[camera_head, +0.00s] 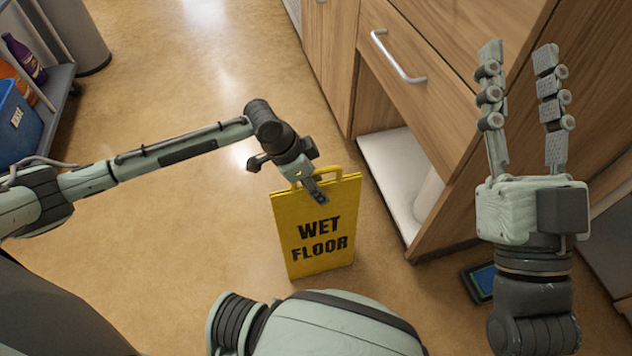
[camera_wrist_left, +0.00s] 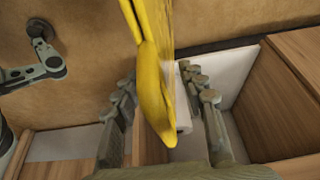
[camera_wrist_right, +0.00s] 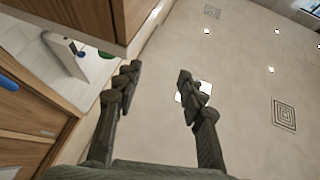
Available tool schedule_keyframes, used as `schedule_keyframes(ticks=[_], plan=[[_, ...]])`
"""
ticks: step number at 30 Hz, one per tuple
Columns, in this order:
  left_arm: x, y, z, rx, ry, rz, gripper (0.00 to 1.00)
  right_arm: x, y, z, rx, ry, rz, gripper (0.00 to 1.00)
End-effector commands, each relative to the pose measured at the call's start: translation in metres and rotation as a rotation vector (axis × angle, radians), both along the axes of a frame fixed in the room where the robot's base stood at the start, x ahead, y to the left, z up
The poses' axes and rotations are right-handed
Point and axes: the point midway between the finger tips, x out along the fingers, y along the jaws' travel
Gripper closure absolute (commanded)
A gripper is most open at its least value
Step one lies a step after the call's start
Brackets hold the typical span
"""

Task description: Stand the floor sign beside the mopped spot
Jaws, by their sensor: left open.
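The yellow floor sign (camera_head: 316,235), marked WET FLOOR, stands upright on the tan floor in the head view, in front of the wooden cabinet. My left gripper (camera_head: 319,192) is at the sign's top handle. In the left wrist view the sign's yellow top (camera_wrist_left: 152,90) lies between the spread fingers of my left gripper (camera_wrist_left: 160,95). The fingers are open, and I cannot tell whether they touch it. My right gripper (camera_head: 522,60) is raised at the right, fingers pointing up, open and empty. The right wrist view shows its open fingers (camera_wrist_right: 158,85) too. I cannot make out a distinct mopped spot.
A wooden cabinet (camera_head: 410,50) with an open lower shelf stands close to the right of the sign. A cart with a blue bin (camera_head: 18,122) and bottles is at the far left. A dark flat device (camera_head: 480,281) lies low at right. Open floor lies left of the sign.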

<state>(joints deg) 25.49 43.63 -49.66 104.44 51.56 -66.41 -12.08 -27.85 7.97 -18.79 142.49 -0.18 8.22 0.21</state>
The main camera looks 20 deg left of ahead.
Motion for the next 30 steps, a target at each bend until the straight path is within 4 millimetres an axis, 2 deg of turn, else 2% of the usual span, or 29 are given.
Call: schedule_keyframes(ticks=[4,8,13,18,25,26,28,29,30], plan=[[-0.001,0.002,0.010,0.000,-0.002,0.000,0.59,0.000,0.000,0.002,-0.001,0.003,0.000,0.60],[-0.005,0.009,0.032,0.001,-0.003,-0.001,0.59,0.004,0.005,-0.008,-0.031,0.088,0.009,0.60],[-0.014,0.022,0.067,0.002,-0.003,0.000,0.59,0.012,0.008,-0.033,-0.087,0.235,0.012,0.60],[-0.020,0.031,0.093,0.000,-0.002,0.000,0.59,0.024,-0.001,-0.067,-0.161,0.384,-0.018,0.60],[-0.025,0.037,0.111,-0.001,-0.002,0.000,0.59,0.028,-0.011,-0.094,-0.214,0.496,-0.040,0.60],[-0.025,0.034,0.112,-0.007,-0.005,-0.001,0.59,0.028,-0.011,-0.095,-0.216,0.502,-0.041,0.60],[-0.028,0.017,0.111,-0.043,-0.029,-0.009,0.59,0.029,-0.012,-0.098,-0.221,0.512,-0.044,0.60],[-0.030,0.005,0.111,-0.069,-0.049,-0.011,0.59,0.029,-0.012,-0.098,-0.221,0.514,-0.043,0.60],[-0.032,-0.016,0.112,-0.117,-0.085,-0.012,0.59,0.029,-0.012,-0.099,-0.222,0.516,-0.043,0.60]])
